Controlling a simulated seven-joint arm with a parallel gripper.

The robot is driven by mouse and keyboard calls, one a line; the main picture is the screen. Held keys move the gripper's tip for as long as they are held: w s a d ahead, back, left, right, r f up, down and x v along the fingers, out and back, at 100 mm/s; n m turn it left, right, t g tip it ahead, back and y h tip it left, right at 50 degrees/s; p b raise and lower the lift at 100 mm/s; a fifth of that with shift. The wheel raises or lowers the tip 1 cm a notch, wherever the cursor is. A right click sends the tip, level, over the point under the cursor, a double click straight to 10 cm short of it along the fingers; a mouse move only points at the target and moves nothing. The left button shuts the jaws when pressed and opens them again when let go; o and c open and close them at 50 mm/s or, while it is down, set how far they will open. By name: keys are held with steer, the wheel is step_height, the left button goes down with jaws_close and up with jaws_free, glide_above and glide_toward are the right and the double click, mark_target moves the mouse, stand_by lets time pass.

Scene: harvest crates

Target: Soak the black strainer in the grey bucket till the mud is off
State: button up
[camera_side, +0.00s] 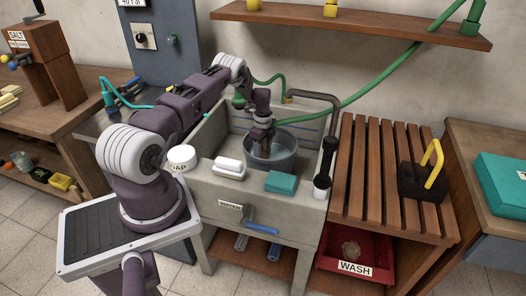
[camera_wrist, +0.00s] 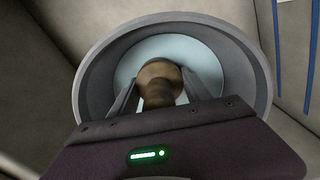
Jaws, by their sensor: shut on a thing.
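The grey bucket (camera_side: 288,162) stands in the concrete sink, with pale blue water (camera_wrist: 205,65) inside it. Its round rim also shows in the wrist view (camera_wrist: 262,85). My gripper (camera_side: 262,140) points down into the bucket's mouth. In the wrist view my gripper (camera_wrist: 157,92) is shut on a brown, mud-coloured round piece, seemingly the strainer (camera_wrist: 158,72). Little or no black shows on it. Its lower part is hidden by my gripper and the bucket wall, so I cannot tell how deep it sits in the water.
A black-and-white upright tool (camera_side: 325,165) stands at the right corner. The slatted bench (camera_side: 365,165) is partly clear; a black yellow-handled carrier (camera_side: 418,183) stands there.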

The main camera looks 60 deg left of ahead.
steer(key=o, duration=1.7)
steer(key=shift+c, duration=0.2)
